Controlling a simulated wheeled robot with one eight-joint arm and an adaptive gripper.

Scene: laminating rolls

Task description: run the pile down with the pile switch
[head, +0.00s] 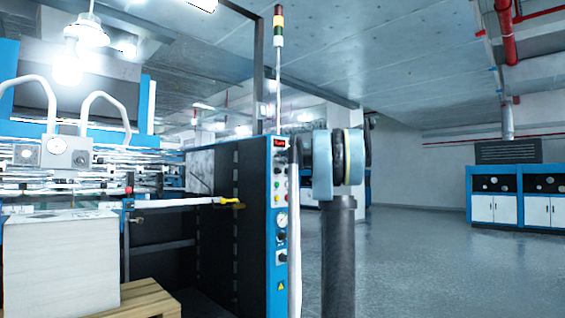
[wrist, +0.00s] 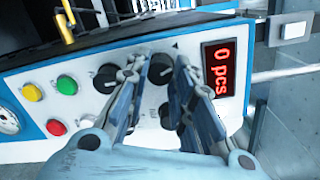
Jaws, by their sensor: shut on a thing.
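The pile (head: 62,262) is a tall white stack of sheets on a wooden pallet (head: 152,302) at the lower left of the head view. The control panel (head: 270,235) is a blue-edged upright face right of it. In the wrist view, a black knob (wrist: 160,72) on the white panel sits between the fingertips of my gripper (wrist: 159,66), which is shut on it. I cannot read a label that marks it as the pile switch. Another black knob (wrist: 105,78) is beside it, and a third is partly hidden by my fingers. My gripper is hidden in the head view.
The panel also has yellow, green, white and red buttons (wrist: 32,93) and a red display (wrist: 219,67) reading "0 pcs". A signal tower (head: 279,30) rises above the machine. Open grey floor (head: 420,260) lies to the right, with blue-and-white cabinets (head: 515,205) beyond.

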